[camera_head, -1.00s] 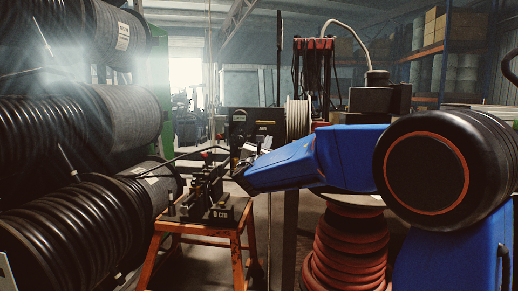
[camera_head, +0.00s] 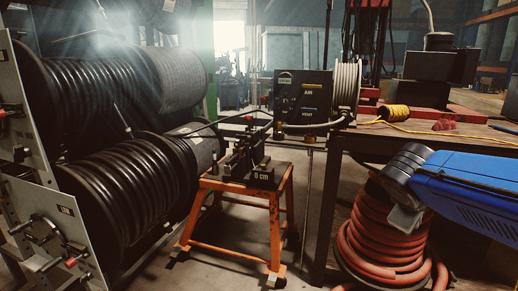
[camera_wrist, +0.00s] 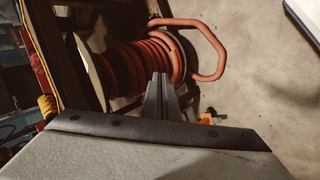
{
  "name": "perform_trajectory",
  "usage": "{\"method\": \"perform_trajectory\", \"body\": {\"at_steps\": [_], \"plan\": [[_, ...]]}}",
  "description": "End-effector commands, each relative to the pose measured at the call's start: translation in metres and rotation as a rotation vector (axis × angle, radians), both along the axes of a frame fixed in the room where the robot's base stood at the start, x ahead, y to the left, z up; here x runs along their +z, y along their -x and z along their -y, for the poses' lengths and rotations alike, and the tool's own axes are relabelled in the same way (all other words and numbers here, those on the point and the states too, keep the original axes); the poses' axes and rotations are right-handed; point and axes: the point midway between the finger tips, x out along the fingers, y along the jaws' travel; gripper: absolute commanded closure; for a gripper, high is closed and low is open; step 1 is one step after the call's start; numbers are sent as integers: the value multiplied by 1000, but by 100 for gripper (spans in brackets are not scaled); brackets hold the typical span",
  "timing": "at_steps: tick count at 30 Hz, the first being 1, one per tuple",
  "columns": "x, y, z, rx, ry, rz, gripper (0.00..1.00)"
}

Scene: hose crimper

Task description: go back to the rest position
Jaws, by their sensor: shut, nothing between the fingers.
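My blue arm reaches in from the right edge of the head view. My gripper (camera_head: 405,222) hangs at its end, pointing down in front of the coiled red hose (camera_head: 385,245), at the right of the picture. In the wrist view its grey fingers (camera_wrist: 162,88) are together with nothing between them. The red hose coil (camera_wrist: 140,65) shows behind the fingers there, with a loose loop at the right. I cannot tell whether the fingers touch the hose.
A workbench (camera_head: 460,140) stands at the right with a yellow coil (camera_head: 393,113) and a control box (camera_head: 302,98). An orange stand (camera_head: 235,210) carries a black tool (camera_head: 247,158). Large black hose reels (camera_head: 125,195) fill the left. Bare floor lies in front.

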Motion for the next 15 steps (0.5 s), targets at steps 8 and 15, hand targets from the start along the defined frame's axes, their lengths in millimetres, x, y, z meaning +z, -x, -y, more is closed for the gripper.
{"method": "perform_trajectory", "body": {"at_steps": [8,15], "plan": [[-65,99,-51,-264,-476,54,100],[-91,138,-90,-404,-738,76,100]]}}
